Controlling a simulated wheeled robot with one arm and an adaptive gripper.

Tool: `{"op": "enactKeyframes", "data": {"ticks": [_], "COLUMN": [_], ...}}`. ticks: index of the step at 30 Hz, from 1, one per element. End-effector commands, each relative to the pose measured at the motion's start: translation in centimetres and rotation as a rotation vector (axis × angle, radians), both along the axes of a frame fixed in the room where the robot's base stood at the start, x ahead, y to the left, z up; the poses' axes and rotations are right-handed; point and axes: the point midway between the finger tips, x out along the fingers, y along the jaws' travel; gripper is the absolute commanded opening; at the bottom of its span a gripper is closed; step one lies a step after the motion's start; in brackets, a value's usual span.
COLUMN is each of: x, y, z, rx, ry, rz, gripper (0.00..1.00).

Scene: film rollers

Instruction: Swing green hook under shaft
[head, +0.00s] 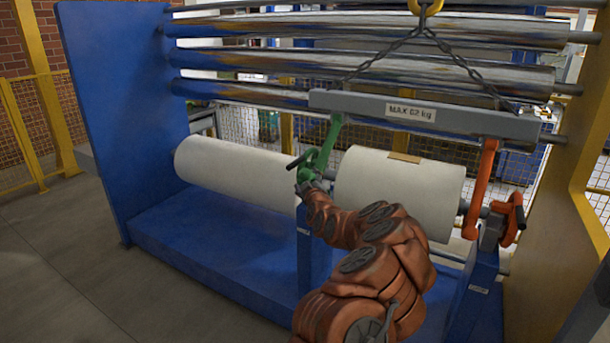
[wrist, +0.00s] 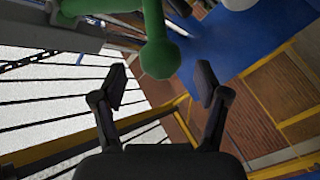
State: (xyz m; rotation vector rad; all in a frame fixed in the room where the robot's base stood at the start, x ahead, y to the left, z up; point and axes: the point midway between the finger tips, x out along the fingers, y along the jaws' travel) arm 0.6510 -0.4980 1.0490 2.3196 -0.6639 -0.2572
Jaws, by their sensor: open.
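The green hook (head: 328,142) hangs from the left end of the grey lifting beam (head: 350,102). Its lower end is by the left end of the white film roll (head: 400,190), partly hidden by green parts and my arm. The orange hook (head: 484,180) hangs at the right end, beside the shaft (head: 484,212). My gripper (head: 300,168) is beside the green parts at the roll's left end. In the wrist view my gripper (wrist: 161,82) is open, with nothing between its fingers; the green hook's rounded end (wrist: 160,58) is just beyond and above them.
A longer white roll (head: 240,170) lies to the left on the blue frame (head: 125,120). Steel rollers (head: 370,68) span above and behind the beam. Chains run from the beam up to a yellow crane hook (head: 425,8). Grey floor (head: 60,260) is clear at left.

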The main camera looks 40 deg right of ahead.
Motion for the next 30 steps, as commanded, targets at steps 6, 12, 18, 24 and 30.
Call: {"op": "enactKeyframes", "data": {"ticks": [6,12,18,24,30], "x": [1.5,2.5,3.3,3.5,3.5], "y": [-0.7,-1.6,-2.1,-2.2,-2.2], "z": [-0.1,-0.1,-0.2,0.0,0.0], "rx": [-0.002,-0.003,-0.001,-0.002,-0.001], "ry": [0.006,0.008,0.006,0.003,0.002], "rz": [0.002,-0.001,-0.001,0.0,0.0], "gripper": [0.74,0.74,0.74,0.74,0.74]}}
